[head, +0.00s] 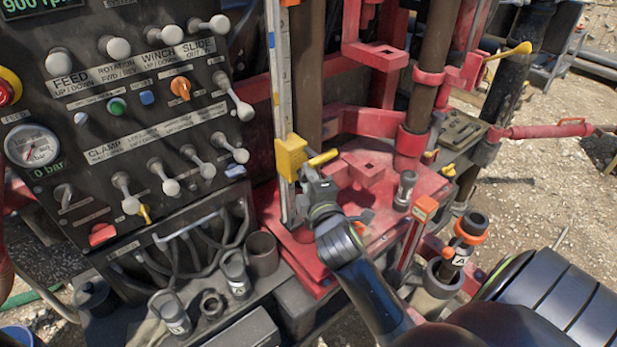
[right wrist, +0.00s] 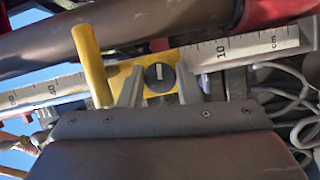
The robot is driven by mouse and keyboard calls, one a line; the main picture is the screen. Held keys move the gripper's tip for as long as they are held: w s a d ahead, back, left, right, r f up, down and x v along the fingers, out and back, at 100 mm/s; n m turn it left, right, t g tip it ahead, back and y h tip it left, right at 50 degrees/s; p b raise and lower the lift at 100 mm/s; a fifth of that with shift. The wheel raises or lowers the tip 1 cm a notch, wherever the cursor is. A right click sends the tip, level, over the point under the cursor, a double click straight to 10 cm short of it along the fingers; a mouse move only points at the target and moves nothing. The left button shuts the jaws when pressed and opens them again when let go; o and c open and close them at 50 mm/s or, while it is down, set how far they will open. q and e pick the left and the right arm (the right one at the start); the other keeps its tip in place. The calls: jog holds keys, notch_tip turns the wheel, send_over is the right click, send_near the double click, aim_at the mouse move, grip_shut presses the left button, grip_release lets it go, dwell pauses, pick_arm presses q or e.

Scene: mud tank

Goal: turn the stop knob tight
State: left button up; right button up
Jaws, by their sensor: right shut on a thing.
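The stop knob (right wrist: 160,77) is a small round black knob with a pale mark, on the face of a yellow stop block (right wrist: 124,74). The block sits across a silver scale rail (right wrist: 245,46) marked in cm. In the head view the yellow block (head: 290,158) is on the upright rail (head: 279,80), with a yellow handle (head: 323,158) sticking out to the right. My right gripper (head: 308,180) is at the block's lower right. Its fingers stand on either side of the knob and are shut on it. The knob is hidden in the head view. My left gripper is not in view.
A control panel (head: 120,150) with several levers stands left of the rail. A red base plate (head: 345,190) and brown pipes (head: 308,70) are around and behind it. In the right wrist view, grey hoses (right wrist: 285,95) hang at the right.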

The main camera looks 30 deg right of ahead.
dwell(0.4)
jog(key=o, duration=0.9)
jog(key=shift+o, duration=0.2)
